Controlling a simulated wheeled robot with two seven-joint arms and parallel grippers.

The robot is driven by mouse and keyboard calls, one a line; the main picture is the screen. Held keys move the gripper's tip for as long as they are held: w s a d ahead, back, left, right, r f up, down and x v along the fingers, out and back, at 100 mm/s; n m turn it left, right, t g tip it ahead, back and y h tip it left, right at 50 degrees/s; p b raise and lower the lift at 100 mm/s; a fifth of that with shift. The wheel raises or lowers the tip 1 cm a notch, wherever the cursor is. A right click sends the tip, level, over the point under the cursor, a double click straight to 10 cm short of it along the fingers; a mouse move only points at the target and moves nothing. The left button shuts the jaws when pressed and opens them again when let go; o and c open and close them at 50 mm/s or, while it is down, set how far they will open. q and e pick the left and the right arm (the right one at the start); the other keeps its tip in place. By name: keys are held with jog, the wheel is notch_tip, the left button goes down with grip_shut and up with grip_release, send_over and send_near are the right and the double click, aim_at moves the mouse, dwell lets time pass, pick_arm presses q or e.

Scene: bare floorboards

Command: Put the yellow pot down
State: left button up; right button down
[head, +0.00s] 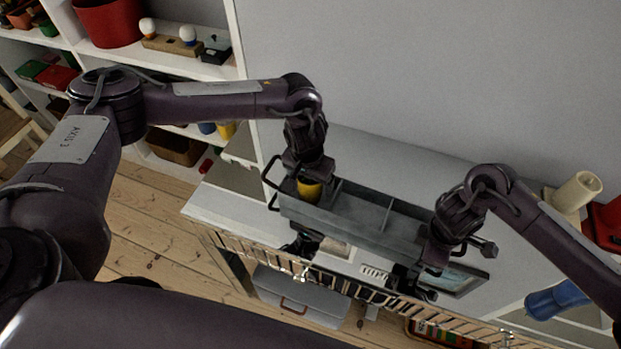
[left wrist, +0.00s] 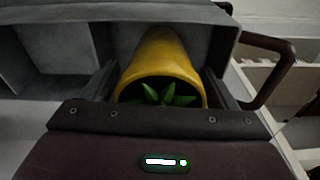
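The yellow pot (head: 309,190) is in the left end compartment of a grey divided tray (head: 345,232). In the left wrist view the pot (left wrist: 165,58) has a green plant in its mouth, and its far end is inside the compartment. My left gripper (head: 308,176) is above that compartment. Its fingers (left wrist: 162,88) lie against both sides of the pot, shut on it. Whether the pot's base touches the tray floor is hidden.
The tray has a dark handle (head: 271,180) at its left end, and its middle compartments look empty. A slatted rail (head: 345,285) runs in front. A grey case (head: 300,298) is below. Shelves with a red pot (head: 108,22) stand at upper left; a blue object (head: 557,299) is at right.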

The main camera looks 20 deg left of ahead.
pick_arm(q)
jog(key=shift+o, duration=0.4)
jog(key=shift+r, duration=0.1)
jog(key=r, duration=0.4)
jog(key=s+r, duration=0.1)
jog(key=r, duration=0.7)
jog(key=shift+s+a, duration=0.1)
jog(key=shift+s, duration=0.15)
pick_arm(e)
jog(key=c, duration=2.1)
grip_release()
jog(key=o, duration=0.5)
